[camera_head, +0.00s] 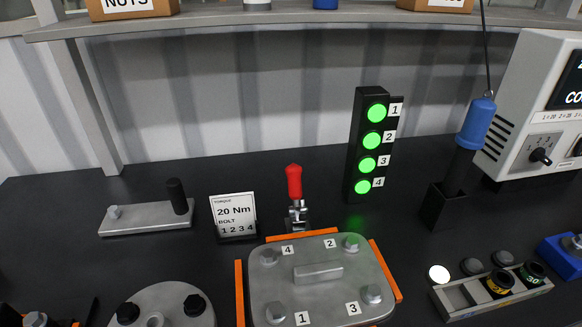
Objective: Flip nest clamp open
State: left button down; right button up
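The nest clamp (296,200) stands at the back edge of the nest, with its red handle (294,181) pointing upright and its metal base behind the plate. A grey cover plate (322,285) with a raised bar handle and bolts labelled 1 to 4 lies in the nest between orange guides (385,270). From this angle I cannot tell whether the clamp presses on the plate. Neither of my grippers shows in the view.
A black light tower (370,145) with lit green lamps stands behind the plate. A torque card (234,216) stands left of the clamp. A blue tool (477,124) hangs at right above a black holder (442,206). A socket tray (492,290) sits front right.

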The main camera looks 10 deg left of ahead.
aim_at(293, 172)
jog(key=k+l+z, duration=0.2)
jog(key=k, duration=0.25)
jog(key=k+l+z, duration=0.15)
jog(key=k+l, duration=0.3)
